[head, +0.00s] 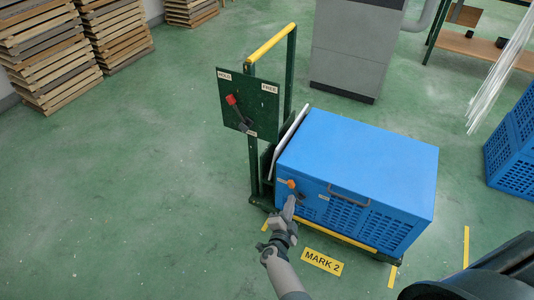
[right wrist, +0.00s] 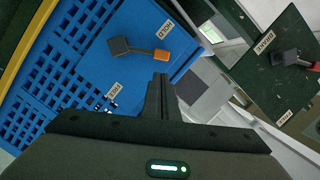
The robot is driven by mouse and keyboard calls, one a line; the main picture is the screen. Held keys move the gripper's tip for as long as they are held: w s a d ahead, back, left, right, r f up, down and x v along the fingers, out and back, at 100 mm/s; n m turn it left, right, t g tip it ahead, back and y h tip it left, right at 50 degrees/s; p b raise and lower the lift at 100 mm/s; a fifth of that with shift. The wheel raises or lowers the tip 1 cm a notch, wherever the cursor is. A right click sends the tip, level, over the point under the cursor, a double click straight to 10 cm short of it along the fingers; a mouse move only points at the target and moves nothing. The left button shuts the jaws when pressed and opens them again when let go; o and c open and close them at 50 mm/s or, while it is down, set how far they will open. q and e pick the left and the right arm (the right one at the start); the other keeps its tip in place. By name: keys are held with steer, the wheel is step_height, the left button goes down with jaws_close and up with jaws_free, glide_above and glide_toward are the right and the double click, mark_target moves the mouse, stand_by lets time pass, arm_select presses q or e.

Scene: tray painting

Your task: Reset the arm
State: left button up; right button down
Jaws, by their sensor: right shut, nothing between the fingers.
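A small lever with an orange tip (head: 291,184) sits on the end of the blue crate (head: 365,150). In the right wrist view this lever (right wrist: 140,49) has a dark pivot block, and its orange end lies nearer the HOLD label (right wrist: 160,28) than the FREE label (right wrist: 115,89). My right gripper (head: 290,201) is shut and empty in front of the crate, just below the lever in the head view. In the right wrist view its fingers (right wrist: 161,80) are together, and a gap shows between them and the orange tip. My left gripper is not in view.
The crate rides on a green cart with a yellow handle (head: 270,43). A dark green panel (head: 262,104) on it carries a red-knobbed lever (head: 233,103), tilted toward HOLD. A MARK 2 floor sign (head: 322,262) lies in front. Floor to the left is clear; pallet stacks (head: 45,50) stand behind.

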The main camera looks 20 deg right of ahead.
steer(key=s+a+f+n+y+p, duration=0.55)
steer(key=s+a+n+y, duration=0.4)
steer(key=n, duration=0.25)
arm_select(q)
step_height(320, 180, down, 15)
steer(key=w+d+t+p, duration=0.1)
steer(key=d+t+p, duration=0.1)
steer(key=p, duration=0.2)
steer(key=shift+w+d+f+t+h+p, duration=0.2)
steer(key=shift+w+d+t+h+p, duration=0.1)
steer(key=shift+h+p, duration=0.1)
arm_select(e)
steer(key=s+a+f+n+g, duration=0.1)
steer(key=s+f+n+g, duration=0.1)
steer(key=s, duration=0.5)
steer(key=s+a+f+n+g+y, duration=0.1)
steer(key=s+f+n+g, duration=0.1)
steer(key=s, duration=0.6)
steer(key=s+a+f+n+g+y, duration=0.1)
steer(key=s+f+n+g, duration=0.1)
steer(key=s+n, duration=0.3)
steer(key=s+g, duration=0.1)
steer(key=s, duration=0.1)
steer(key=shift+s+f+n+g, duration=0.3)
steer(key=shift+s+f, duration=0.05)
steer(key=shift+f, duration=0.05)
